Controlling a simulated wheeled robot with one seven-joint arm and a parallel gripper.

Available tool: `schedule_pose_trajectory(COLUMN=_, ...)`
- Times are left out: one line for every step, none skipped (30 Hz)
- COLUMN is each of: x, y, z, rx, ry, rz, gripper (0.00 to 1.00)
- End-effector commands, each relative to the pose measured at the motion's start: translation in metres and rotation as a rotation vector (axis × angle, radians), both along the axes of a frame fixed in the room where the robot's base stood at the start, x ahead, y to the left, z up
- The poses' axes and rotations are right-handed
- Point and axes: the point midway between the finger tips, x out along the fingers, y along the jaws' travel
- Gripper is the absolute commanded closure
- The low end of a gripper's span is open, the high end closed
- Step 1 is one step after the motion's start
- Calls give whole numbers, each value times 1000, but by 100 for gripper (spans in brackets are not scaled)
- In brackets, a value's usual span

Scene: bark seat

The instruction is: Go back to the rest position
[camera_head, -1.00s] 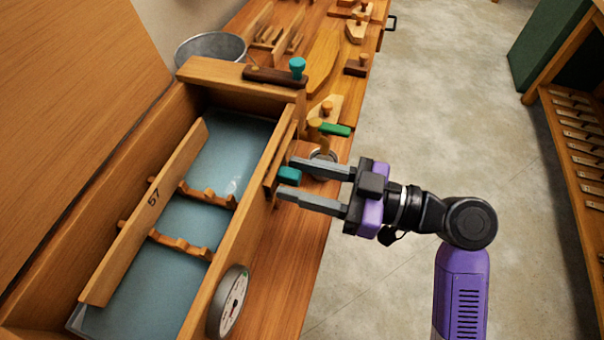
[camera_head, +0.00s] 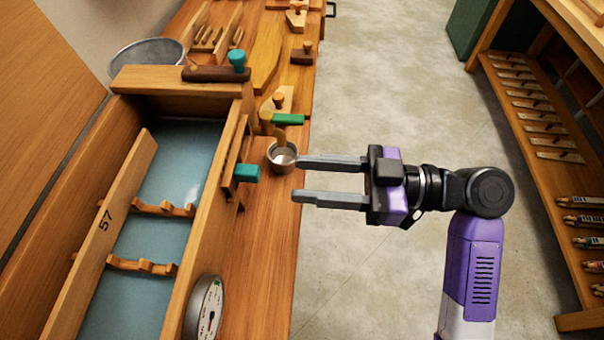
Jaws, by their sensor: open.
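My gripper (camera_head: 297,180) is open and empty, with its two grey fingers pointing left over the right edge of the wooden bench (camera_head: 255,245). A teal knob (camera_head: 246,173) on the side of the wooden box (camera_head: 190,245) is left of the fingertips, with a gap between. A small metal cup (camera_head: 282,157) sits on the bench close to the upper fingertip; I cannot tell if they touch.
The box has a blue floor, notched dividers (camera_head: 142,266) and a board marked 57 (camera_head: 100,235). Wooden tools and a metal bucket (camera_head: 146,58) are behind. A rack (camera_head: 535,110) stands right; the floor (camera_head: 385,100) between is clear.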

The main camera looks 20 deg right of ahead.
Motion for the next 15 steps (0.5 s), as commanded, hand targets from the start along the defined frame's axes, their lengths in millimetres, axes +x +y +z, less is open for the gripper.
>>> schedule_pose_trajectory(x=0, y=0, z=0, rx=0, ry=0, rz=0, gripper=58)
schedule_pose_trajectory(x=0, y=0, z=0, rx=0, ry=0, rz=0, gripper=58)
schedule_pose_trajectory(x=0, y=0, z=0, rx=0, ry=0, rz=0, gripper=58)
schedule_pose_trajectory(x=0, y=0, z=0, rx=0, ry=0, rz=0, gripper=58)
schedule_pose_trajectory(x=0, y=0, z=0, rx=0, ry=0, rz=0, gripper=58)
schedule_pose_trajectory(x=0, y=0, z=0, rx=0, ry=0, rz=0, gripper=58)
schedule_pose_trajectory(x=0, y=0, z=0, rx=0, ry=0, rz=0, gripper=58)
schedule_pose_trajectory(x=0, y=0, z=0, rx=0, ry=0, rz=0, gripper=58)
schedule_pose_trajectory(x=0, y=0, z=0, rx=0, ry=0, rz=0, gripper=58)
schedule_pose_trajectory(x=0, y=0, z=0, rx=0, ry=0, rz=0, gripper=58)
schedule_pose_trajectory(x=0, y=0, z=0, rx=0, ry=0, rz=0, gripper=58)
schedule_pose_trajectory(x=0, y=0, z=0, rx=0, ry=1, rz=0, gripper=58)
schedule_pose_trajectory(x=0, y=0, z=0, rx=2, ry=6, rz=0, gripper=58)
schedule_pose_trajectory(x=1, y=0, z=0, rx=7, ry=14, rz=-2, gripper=58)
schedule_pose_trajectory(x=5, y=-1, z=3, rx=25, ry=31, rz=-19, gripper=58)
